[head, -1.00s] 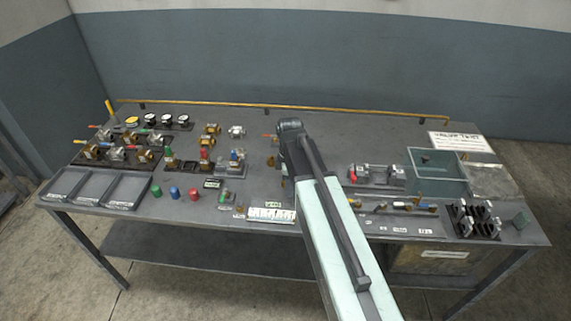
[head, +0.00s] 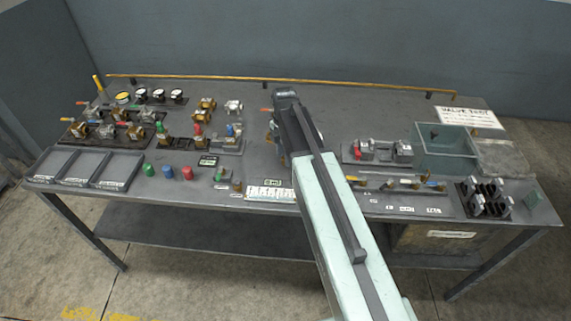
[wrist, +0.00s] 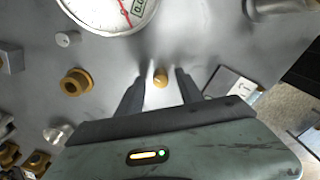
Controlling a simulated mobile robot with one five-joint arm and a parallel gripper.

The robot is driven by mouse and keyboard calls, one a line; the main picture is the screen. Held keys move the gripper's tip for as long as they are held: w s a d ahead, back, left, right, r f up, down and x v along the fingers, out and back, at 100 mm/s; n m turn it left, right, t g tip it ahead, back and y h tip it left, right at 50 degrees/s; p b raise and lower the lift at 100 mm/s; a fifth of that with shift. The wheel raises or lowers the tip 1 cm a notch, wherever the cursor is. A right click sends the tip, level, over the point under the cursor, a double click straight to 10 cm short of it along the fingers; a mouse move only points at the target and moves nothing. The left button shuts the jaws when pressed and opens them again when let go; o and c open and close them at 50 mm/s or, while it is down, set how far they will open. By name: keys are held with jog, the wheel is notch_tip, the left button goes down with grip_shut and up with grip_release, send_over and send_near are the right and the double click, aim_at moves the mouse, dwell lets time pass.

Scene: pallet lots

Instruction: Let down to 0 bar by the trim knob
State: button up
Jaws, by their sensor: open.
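A small round brass knob (wrist: 161,78) stands on a grey surface in the wrist view; it looks like the trim knob, though no label on it is readable. My gripper (wrist: 160,76) is open, with one finger on each side of the knob and a visible gap to each. A white dial gauge (wrist: 110,12) with a red needle is cut off by the top edge; its small green-figured window is only partly visible, so I cannot read the pressure. In the head view my arm hides the gripper and the knob.
In the wrist view a brass ring fitting (wrist: 76,81) and a small silver knob (wrist: 67,38) lie left of the fingers, and a white label plate (wrist: 230,85) right. The bench carries valves, gauges (head: 158,95), grey trays (head: 75,168) and a green bin (head: 446,160).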

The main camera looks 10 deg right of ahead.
jog(key=shift+f, duration=0.3)
grip_shut()
